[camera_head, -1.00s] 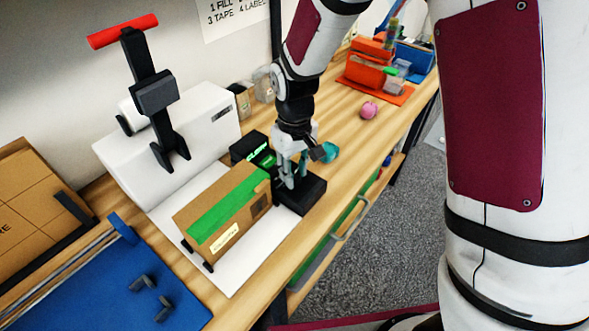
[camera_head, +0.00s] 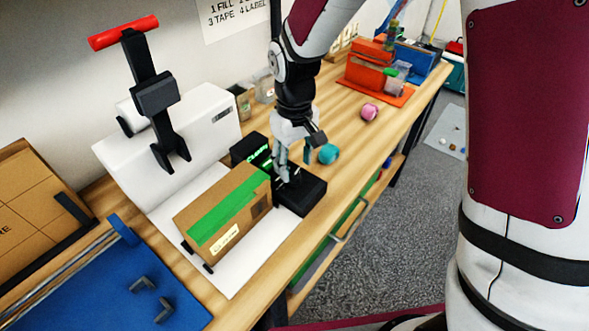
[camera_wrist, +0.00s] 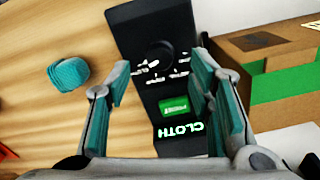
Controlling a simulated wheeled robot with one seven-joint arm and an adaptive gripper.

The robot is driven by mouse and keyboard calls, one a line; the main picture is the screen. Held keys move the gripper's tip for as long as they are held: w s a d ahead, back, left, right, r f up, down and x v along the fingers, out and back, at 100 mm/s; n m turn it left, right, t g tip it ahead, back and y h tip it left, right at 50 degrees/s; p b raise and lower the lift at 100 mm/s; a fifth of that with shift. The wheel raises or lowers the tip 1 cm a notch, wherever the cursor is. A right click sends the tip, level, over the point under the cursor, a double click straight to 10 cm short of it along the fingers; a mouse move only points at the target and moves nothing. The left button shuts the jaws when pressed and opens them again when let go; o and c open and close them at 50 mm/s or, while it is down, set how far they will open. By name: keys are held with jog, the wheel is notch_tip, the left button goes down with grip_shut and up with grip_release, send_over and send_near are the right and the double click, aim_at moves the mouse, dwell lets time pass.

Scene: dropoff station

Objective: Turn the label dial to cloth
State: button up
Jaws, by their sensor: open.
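The label printer is a black unit (camera_head: 312,195) at the table's front edge, beside the taped carton. In the wrist view its round black dial (camera_wrist: 158,54) has small white labels around it, too small to read. A green PRINT button (camera_wrist: 174,107) and a lit display (camera_wrist: 180,131) reading CLOTH sit below the dial. The dial's pointer direction cannot be made out. My gripper (camera_head: 288,165) is over the unit. In the wrist view my gripper (camera_wrist: 160,78) is open, its teal-padded fingers on either side of the panel, apart from the dial and holding nothing.
A cardboard carton with green tape (camera_head: 225,210) stands close beside the unit. A teal roll (camera_head: 328,154) and a pink ball (camera_head: 369,112) lie on the table. A white press with a red handle (camera_head: 124,32) stands at left.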

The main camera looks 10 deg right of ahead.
aim_at(296, 176)
notch_tip(296, 176, up, 8)
jog(key=shift+r, duration=0.15)
dwell(0.6)
jog(key=s+d+r+m+t, duration=0.3)
jog(key=s+d+r, duration=0.6)
jog(key=s+r, duration=0.15)
jog(key=s+d+r+m+t, duration=0.1)
jog(key=s+d, duration=0.4)
jog(key=s, duration=0.5)
jog(key=shift+r+m+t, duration=0.2)
jog(key=shift+m+t, duration=0.2)
jog(key=shift+m, duration=0.5)
